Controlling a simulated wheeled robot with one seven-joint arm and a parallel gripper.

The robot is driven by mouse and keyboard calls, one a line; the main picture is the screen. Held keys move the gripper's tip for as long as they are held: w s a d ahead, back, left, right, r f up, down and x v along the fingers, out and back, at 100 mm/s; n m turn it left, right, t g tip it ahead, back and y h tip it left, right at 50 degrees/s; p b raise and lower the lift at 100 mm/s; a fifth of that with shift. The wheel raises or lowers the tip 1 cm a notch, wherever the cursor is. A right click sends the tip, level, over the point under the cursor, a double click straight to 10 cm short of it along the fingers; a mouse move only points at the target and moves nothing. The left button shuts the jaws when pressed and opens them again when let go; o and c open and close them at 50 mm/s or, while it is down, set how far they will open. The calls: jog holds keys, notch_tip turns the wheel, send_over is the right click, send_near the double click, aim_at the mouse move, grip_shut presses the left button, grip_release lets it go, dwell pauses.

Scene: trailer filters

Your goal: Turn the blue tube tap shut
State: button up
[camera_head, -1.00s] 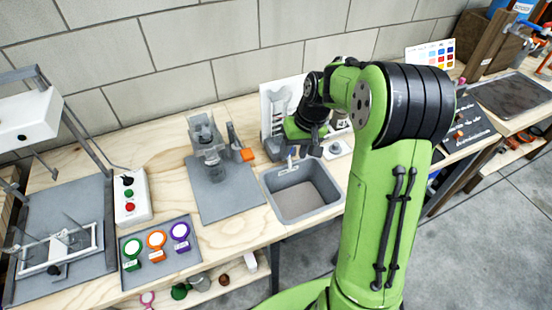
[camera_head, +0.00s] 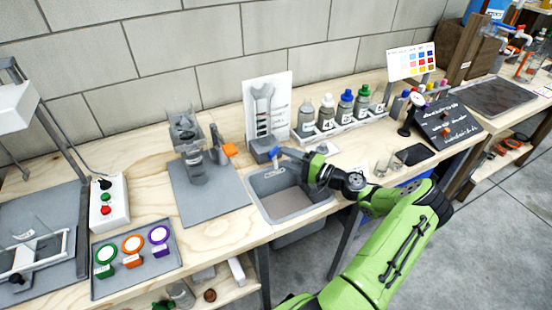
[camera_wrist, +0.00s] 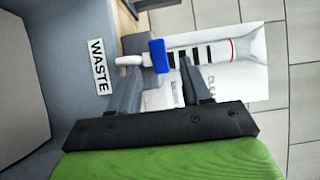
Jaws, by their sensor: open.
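The blue tap handle (camera_wrist: 158,56) shows in the wrist view between my two finger tips, crosswise to the short white tube (camera_wrist: 130,61). I cannot tell whether the fingers touch it. In the head view the blue tap (camera_head: 273,153) is small at the back rim of the grey sink (camera_head: 262,207). My gripper (camera_wrist: 160,66) is open, with one finger on each side of the handle. In the head view my gripper (camera_head: 288,155) reaches in from the right, low over the sink's back right corner, and its fingers are hard to make out.
A WASTE label (camera_wrist: 100,67) is on the sink rim. A grey mat with a clear device (camera_head: 197,165) lies left.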

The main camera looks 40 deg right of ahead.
aim_at(275, 154)
jog(key=x, duration=0.3)
jog(key=shift+w, duration=0.25)
jog(key=shift+c, duration=0.5)
grip_shut()
